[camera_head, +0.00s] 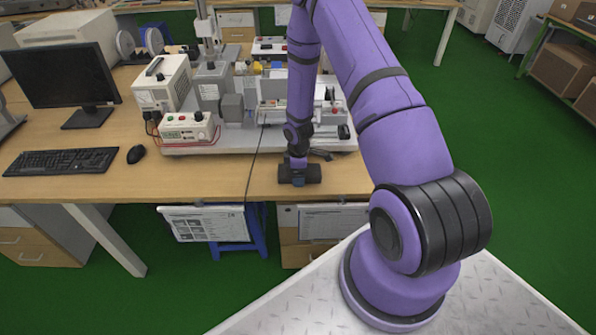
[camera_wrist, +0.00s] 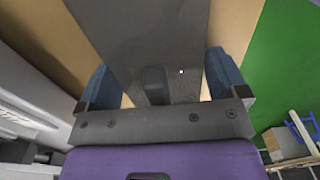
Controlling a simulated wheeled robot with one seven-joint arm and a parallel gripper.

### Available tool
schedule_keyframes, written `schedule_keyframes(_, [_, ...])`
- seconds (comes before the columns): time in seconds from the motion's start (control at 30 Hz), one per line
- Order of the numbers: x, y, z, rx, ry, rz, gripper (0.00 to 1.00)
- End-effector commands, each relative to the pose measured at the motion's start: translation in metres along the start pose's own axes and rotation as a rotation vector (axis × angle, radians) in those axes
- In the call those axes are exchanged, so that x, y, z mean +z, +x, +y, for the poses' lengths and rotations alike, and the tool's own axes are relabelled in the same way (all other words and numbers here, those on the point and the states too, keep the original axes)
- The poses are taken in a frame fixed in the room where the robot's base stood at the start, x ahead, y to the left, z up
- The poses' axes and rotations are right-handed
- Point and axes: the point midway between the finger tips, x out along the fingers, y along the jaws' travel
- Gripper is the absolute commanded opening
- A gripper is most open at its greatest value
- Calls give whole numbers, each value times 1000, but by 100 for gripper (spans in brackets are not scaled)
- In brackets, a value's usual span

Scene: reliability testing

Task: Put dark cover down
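The dark cover (camera_wrist: 140,35) is a flat dark grey panel, seen close up in the wrist view under and ahead of my gripper. A raised dark block (camera_wrist: 155,85) stands between my blue fingertips. My gripper (camera_wrist: 163,82) has its fingers spread, with space on both sides of this block. In the head view my gripper (camera_head: 299,178) is low at the front edge of the wooden table. A small dark part (camera_head: 321,154) shows just behind it, probably the cover; my gripper and arm hide most of this spot.
The wooden table (camera_head: 225,178) holds a test machine (camera_head: 212,90) behind my gripper, a power supply (camera_head: 188,127), a monitor (camera_head: 66,75), a keyboard (camera_head: 60,161) and a mouse (camera_head: 136,154). A black cable (camera_head: 252,165) hangs over the front edge. The table left of my gripper is mostly clear.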

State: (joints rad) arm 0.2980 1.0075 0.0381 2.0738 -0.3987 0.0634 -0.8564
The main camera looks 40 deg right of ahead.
Motion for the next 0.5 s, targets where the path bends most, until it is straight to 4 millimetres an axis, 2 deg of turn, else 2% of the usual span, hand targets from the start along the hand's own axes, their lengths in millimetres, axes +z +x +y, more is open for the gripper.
schedule_keyframes(0.3, [0, -2, 0, 0, 0, 0, 100])
schedule_keyframes(0.5, [0, -23, 1, 2, 1, 2, 100])
